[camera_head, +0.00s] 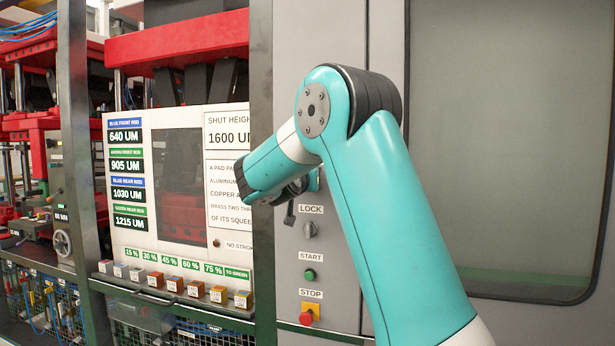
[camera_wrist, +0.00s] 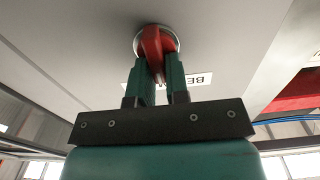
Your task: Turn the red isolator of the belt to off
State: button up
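The red isolator (camera_wrist: 152,42) shows in the wrist view, a red handle on a round pale base on a grey panel. My gripper (camera_wrist: 160,72) reaches up to it with its two green fingers, one on each side of the handle. The handle fills the gap between the fingers, which look shut on it. A white label with black letters (camera_wrist: 200,79), upside down in this view, is partly hidden behind the fingers. In the head view my arm covers the isolator and most of the gripper.
On the grey panel below my wrist are a LOCK switch (camera_head: 310,229), a green START button (camera_head: 309,274) and a red STOP button (camera_head: 306,318). A row of small labelled blocks (camera_head: 195,288) stands on a ledge at left. A large window (camera_head: 510,140) fills the right.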

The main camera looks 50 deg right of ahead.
grip_shut()
jog(key=shift+f+b, duration=0.15)
jog(key=shift+b, duration=0.45)
jog(key=shift+s+d+f+m+b, duration=0.1)
jog(key=shift+s+f+m+b, duration=0.2)
jog(key=shift+m+b, duration=3.35)
jog(key=shift+s+d+f+m+b, duration=0.2)
jog(key=shift+m+b, duration=2.15)
jog(key=shift+b, duration=2.55)
jog(key=shift+s+d+f+m+b, duration=0.1)
jog(key=shift+s+f+m+b, duration=0.25)
jog(key=shift+m+b, duration=3.3)
jog(key=shift+n+b, duration=0.45)
jog(key=shift+b, duration=0.25)
